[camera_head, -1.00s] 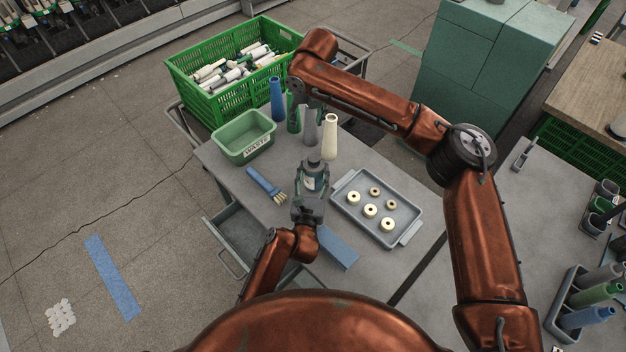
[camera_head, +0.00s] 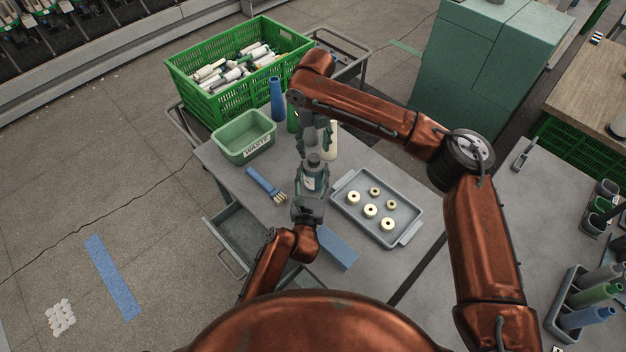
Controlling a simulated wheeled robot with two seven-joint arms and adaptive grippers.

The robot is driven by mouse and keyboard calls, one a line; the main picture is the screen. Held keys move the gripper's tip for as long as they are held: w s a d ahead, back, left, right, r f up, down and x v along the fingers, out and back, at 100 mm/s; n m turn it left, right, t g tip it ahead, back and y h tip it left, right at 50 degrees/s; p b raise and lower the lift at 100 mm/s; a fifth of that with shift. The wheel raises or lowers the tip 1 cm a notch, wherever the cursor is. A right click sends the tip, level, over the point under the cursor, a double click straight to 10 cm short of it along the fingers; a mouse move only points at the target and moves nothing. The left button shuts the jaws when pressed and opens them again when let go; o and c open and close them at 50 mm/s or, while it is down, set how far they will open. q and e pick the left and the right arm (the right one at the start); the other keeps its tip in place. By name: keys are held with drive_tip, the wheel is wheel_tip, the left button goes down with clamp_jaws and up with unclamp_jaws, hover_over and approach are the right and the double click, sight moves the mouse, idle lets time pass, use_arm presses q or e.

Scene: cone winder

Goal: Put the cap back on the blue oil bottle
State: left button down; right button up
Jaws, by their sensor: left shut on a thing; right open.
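The blue oil bottle (camera_head: 310,181) stands upright near the middle of the table, with a pale label. A dark piece (camera_head: 314,160) sits at its top; I cannot tell whether it is the cap or the bare neck. My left gripper (camera_head: 311,190) is shut on the bottle from the near side and hides its lower part. My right gripper (camera_head: 314,147) is open, just above and behind the bottle top, fingers pointing down. No separate cap is clearly visible.
Blue (camera_head: 277,100), green (camera_head: 292,118) and cream (camera_head: 331,143) cones stand behind. A green waste bin (camera_head: 242,137) and a brush (camera_head: 265,184) lie left. A grey tray (camera_head: 400,221) with several rings is right. A blue block (camera_head: 338,249) lies in front.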

sight(314, 159)
drive_tip(key=shift+f, duration=2.4)
drive_tip(key=shift+c, duration=0.4)
